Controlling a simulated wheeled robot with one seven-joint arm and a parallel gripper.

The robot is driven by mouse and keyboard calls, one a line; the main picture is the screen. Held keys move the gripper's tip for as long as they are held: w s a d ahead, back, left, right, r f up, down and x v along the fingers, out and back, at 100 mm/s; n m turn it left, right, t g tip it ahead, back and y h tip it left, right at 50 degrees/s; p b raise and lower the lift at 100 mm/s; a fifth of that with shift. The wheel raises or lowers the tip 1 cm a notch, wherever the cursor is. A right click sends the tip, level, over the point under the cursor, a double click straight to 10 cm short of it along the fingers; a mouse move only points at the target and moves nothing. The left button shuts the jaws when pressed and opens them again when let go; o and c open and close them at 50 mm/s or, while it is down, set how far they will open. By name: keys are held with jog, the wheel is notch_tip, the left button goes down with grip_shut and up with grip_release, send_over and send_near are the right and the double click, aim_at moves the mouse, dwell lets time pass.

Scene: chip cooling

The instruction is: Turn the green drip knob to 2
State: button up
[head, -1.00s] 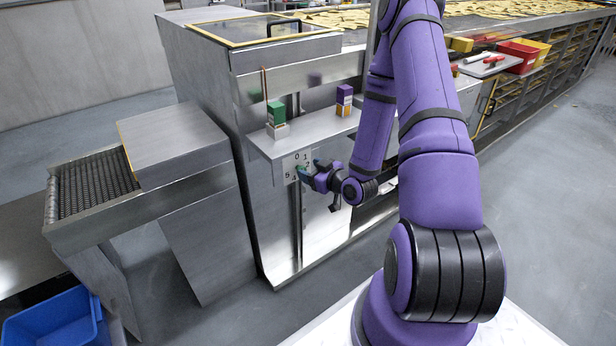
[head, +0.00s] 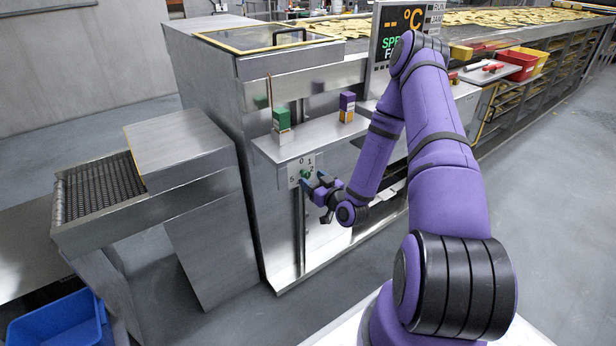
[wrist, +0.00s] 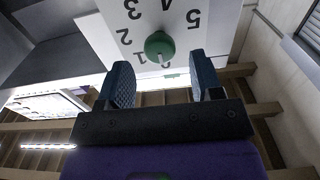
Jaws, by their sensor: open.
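The green drip knob (head: 305,174) sits on a white dial plate (head: 292,171) below the steel shelf. In the wrist view the knob (wrist: 159,46) and the plate's digits 0 to 5 appear upside down. A pale mark on the knob points down in that view, close to the 0. My gripper (head: 313,186) is open and empty, just right of and below the knob in the head view. In the wrist view its blue fingers (wrist: 160,72) stand apart, one to each side below the knob, with no visible contact.
A green-and-white box (head: 282,118) and a purple-and-orange box (head: 346,107) stand on the shelf (head: 310,138) above the dial. A display screen (head: 388,45) stands behind my arm. A blue bin (head: 55,318) is at lower left. Grey floor is open on the right.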

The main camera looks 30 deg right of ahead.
aim_at(307, 176)
jog(key=shift+w, duration=1.6)
jog(key=c, duration=0.9)
